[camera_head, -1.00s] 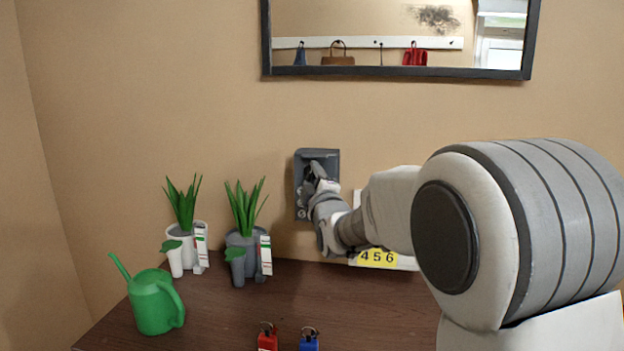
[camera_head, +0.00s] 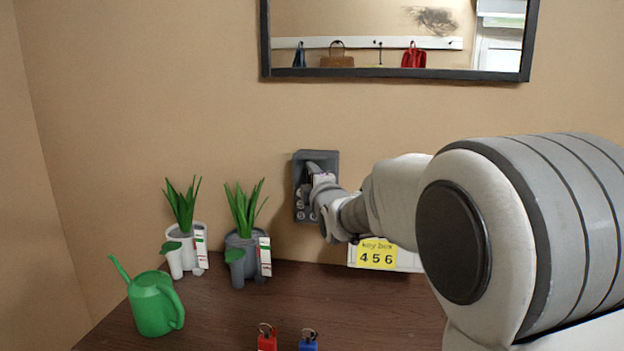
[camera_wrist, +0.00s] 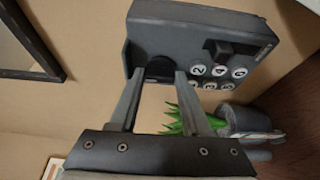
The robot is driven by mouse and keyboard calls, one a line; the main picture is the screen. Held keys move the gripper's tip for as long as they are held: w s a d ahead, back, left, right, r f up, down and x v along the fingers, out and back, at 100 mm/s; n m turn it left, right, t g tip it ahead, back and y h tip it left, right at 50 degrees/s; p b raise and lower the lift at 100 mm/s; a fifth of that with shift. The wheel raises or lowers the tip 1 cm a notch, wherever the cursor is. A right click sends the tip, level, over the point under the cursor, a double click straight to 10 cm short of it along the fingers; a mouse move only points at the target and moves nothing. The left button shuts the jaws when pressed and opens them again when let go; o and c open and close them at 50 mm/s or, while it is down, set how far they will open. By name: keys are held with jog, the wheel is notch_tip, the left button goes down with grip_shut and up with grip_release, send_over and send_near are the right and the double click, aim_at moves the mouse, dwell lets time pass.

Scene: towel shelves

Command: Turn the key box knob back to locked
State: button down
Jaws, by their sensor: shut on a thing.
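The grey key box (camera_head: 302,205) is fixed to the wall below the mirror. The wrist view shows the key box (camera_wrist: 140,28) close up and tilted, with round white number buttons (camera_wrist: 218,71) and a black square part above them. My gripper (camera_wrist: 160,74) reaches the box with a fingertip on either side of a dark round knob (camera_wrist: 160,67), shut on it. In the head view my gripper (camera_head: 318,182) covers part of the box face, so the knob's exact angle cannot be told.
A yellow label (camera_head: 377,254) reading key box 456 is partly behind my arm. Two potted plants (camera_head: 242,245) and a green watering can (camera_head: 155,303) stand on the brown tabletop (camera_head: 230,318). A red tag (camera_head: 267,340) and a blue tag (camera_head: 308,343) lie at the front.

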jog(key=shift+c, duration=1.8)
grip_release()
